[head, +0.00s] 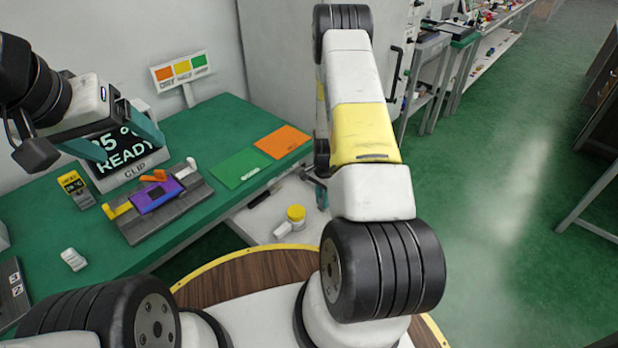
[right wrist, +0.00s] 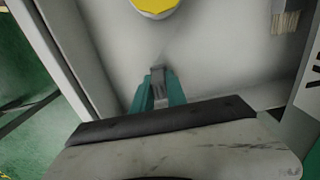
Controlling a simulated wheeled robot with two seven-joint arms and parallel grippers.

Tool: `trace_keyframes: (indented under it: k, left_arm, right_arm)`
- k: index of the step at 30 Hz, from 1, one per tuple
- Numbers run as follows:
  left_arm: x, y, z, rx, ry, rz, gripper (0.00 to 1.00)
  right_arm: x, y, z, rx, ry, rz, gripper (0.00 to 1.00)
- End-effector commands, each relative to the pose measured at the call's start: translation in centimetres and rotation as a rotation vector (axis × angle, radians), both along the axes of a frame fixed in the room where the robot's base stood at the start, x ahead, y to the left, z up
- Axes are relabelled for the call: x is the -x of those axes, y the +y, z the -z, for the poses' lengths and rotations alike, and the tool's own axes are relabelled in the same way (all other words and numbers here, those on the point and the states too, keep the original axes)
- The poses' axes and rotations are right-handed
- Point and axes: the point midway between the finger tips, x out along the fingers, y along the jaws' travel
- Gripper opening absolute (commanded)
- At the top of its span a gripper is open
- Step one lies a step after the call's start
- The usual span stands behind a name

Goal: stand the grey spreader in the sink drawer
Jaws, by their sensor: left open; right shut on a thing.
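The grey spreader (right wrist: 158,80) is a small grey piece between the teal fingers of my right gripper (right wrist: 160,90), which is shut on it. Its lower end and whether it touches the floor below are unclear. Beneath it is the pale floor of the open drawer (right wrist: 225,60); the drawer also shows in the head view (head: 262,222), under the green table. In the head view my right gripper (head: 319,190) is at the drawer's right side, partly hidden by my arm. My left gripper (head: 122,142) is open and empty above the table, in front of the READY display.
A yellow-lidded jar (head: 296,214) and a small white piece (head: 282,230) are in the drawer. A brush (right wrist: 285,15) shows at upper right in the wrist view. A fixture with a purple device (head: 158,195) and colored mats (head: 241,166) lie on the table.

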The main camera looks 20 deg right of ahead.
Motion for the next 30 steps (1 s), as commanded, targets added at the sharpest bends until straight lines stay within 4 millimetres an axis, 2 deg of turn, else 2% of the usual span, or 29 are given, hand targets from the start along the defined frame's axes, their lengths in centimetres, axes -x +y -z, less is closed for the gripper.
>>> trace_keyframes:
  k: [2,12,13,15,16,26,30]
  left_arm:
    - [0.0,0.0,0.0,0.000,0.000,0.000,0.78]
    - [0.0,0.0,0.0,0.000,0.000,0.000,0.78]
    - [0.0,0.0,0.0,0.000,0.000,0.000,0.78]
    - [0.0,0.0,0.0,0.000,0.000,0.000,0.78]
    - [0.0,0.0,0.0,0.000,0.000,0.000,0.78]
    - [0.0,0.0,0.0,0.000,0.000,0.000,0.78]
    - [0.0,0.0,0.0,0.000,0.000,0.000,0.78]
  right_arm:
    - [-0.1,0.0,0.7,0.000,-0.001,0.000,0.00]
    - [0.0,0.0,1.0,-0.001,-0.001,0.000,0.00]
    - [-0.1,0.0,0.9,0.000,-0.002,0.000,0.23]
    - [-0.1,0.0,0.9,0.000,-0.001,0.000,0.37]
    - [-0.1,0.0,0.9,0.000,-0.001,0.000,0.39]
    - [-0.1,0.0,0.7,0.000,-0.002,0.001,0.39]
    - [-0.2,0.0,-0.8,0.000,-0.004,0.000,0.39]
